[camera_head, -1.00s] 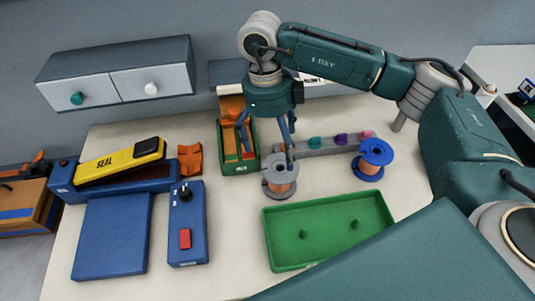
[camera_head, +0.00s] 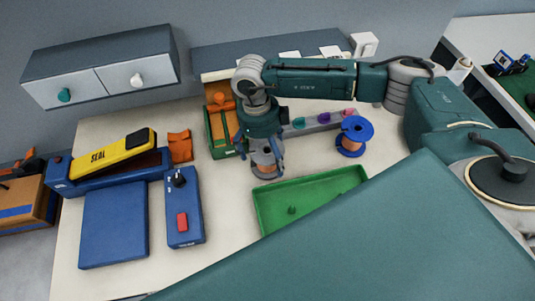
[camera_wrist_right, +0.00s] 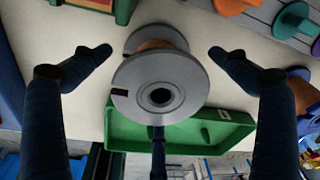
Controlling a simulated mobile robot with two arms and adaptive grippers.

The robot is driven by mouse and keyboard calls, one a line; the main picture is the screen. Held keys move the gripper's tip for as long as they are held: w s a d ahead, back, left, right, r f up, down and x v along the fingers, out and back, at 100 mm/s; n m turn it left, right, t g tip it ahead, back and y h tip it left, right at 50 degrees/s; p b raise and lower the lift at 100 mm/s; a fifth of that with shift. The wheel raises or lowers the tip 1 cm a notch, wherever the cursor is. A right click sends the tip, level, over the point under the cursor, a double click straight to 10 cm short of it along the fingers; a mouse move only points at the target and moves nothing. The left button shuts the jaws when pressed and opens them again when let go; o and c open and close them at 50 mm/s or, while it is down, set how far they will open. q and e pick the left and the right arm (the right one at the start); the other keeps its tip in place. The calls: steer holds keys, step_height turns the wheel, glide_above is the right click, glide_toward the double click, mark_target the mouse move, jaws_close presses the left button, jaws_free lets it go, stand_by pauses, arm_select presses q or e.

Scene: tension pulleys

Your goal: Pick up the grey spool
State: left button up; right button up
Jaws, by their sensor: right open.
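The grey spool (camera_head: 266,172), wound with copper-coloured wire, stands on the table behind the green tray (camera_head: 262,212). My right gripper (camera_head: 259,152) is open just above it and hides its upper part in the head view. In the right wrist view, the grey spool (camera_wrist_right: 185,88) lies between the two spread fingers of the gripper (camera_wrist_right: 160,51), its round flange facing the camera. Gaps show on both sides, and neither finger appears to touch it. My left gripper is not in view.
A blue spool (camera_head: 354,136) stands to the right. A green bin (camera_head: 222,148) is close behind on the left, beside a grey rack with coloured pegs (camera_head: 322,122). A blue box with a red button (camera_head: 184,215) and a yellow sealer (camera_head: 112,157) are further left.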

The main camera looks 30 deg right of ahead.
steer(key=shift+w, duration=0.1)
steer(key=c, duration=2)
steer(key=shift+r, duration=0.1)
